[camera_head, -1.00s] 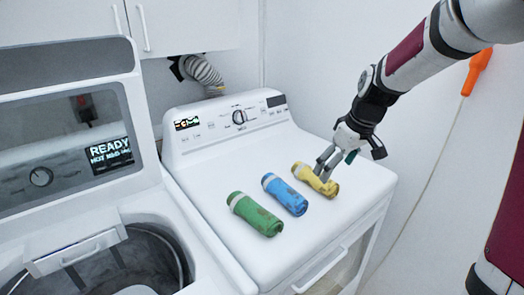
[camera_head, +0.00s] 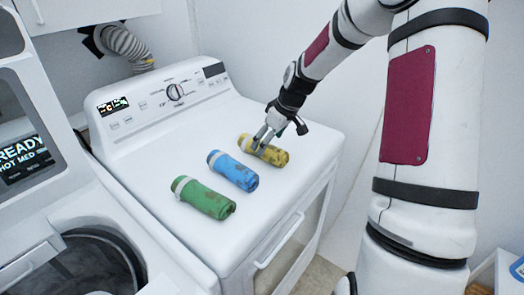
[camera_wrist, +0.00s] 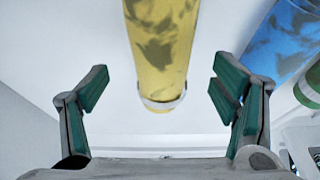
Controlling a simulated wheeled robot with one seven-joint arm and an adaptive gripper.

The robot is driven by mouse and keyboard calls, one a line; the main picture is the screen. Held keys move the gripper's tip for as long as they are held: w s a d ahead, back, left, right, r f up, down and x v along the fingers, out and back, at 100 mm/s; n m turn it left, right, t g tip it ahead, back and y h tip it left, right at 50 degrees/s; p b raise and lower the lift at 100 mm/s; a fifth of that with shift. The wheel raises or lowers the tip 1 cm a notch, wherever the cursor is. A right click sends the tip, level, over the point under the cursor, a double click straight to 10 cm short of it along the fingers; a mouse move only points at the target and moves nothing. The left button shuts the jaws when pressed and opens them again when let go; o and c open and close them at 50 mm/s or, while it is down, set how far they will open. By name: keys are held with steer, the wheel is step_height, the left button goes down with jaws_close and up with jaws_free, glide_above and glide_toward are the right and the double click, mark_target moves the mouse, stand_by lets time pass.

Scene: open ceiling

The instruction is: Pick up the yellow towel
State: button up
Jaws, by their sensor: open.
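The yellow towel (camera_head: 264,150) is rolled up with a pale band at one end and dark blotches. It lies on top of the white dryer, rightmost in a row of rolled towels. In the wrist view the yellow towel (camera_wrist: 162,50) comes down from the top edge, with its banded end between the fingers' sides. My gripper (camera_head: 264,138) is at the towel in the head view, partly covering it. In the wrist view my gripper (camera_wrist: 160,88) has its green-padded fingers wide apart, one on each side of the towel, with clear gaps and nothing held.
A blue towel (camera_head: 233,171) lies just left of the yellow one, and a green towel (camera_head: 203,197) further left. The dryer (camera_head: 150,165) has a raised control panel at its back. An open washer (camera_head: 75,235) stands to the left.

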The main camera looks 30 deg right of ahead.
steer(key=x, duration=0.5)
steer(key=shift+w+a+r, duration=0.1)
steer(key=shift+w+a, duration=0.1)
steer(key=shift+a, duration=0.05)
steer(key=c, duration=1.3)
